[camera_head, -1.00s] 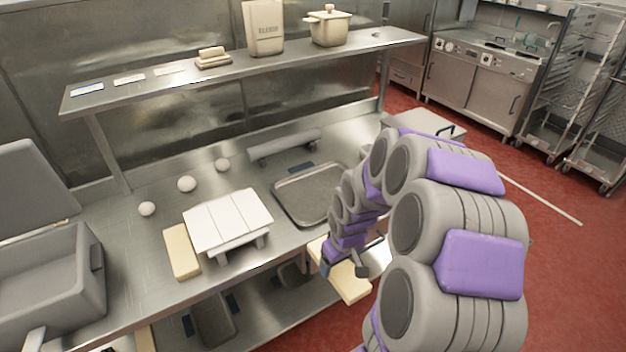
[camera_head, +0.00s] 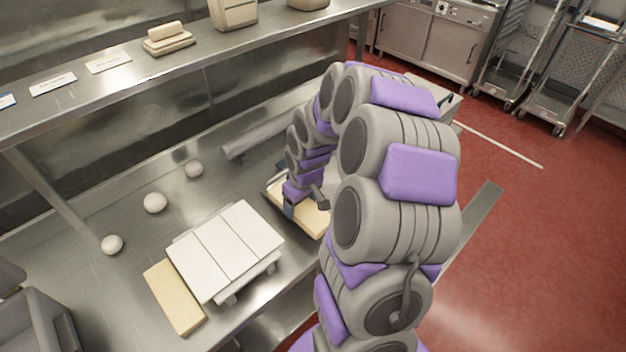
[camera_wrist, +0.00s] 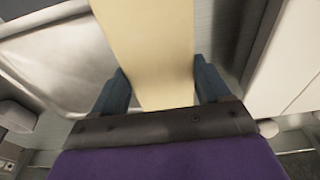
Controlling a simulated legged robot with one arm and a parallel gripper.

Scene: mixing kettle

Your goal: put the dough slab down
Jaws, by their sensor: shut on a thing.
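The dough slab (camera_head: 312,217) is a pale yellow rectangular block, partly hidden by my arm in the head view. In the wrist view the slab (camera_wrist: 150,45) sits between the two blue fingers and extends away from them. My gripper (camera_wrist: 160,88) is shut on it. In the head view the slab is over or beside the metal tray (camera_head: 272,187) on the steel table, right of the white slatted stand. My arm hides most of the tray. I cannot tell whether the slab touches it.
The white slatted stand (camera_head: 226,250) is left of the held slab, with a second pale yellow slab (camera_head: 174,297) beside it. A grey roller-like bar (camera_head: 268,132) lies farther back. A shelf (camera_head: 130,82) overhangs the table.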

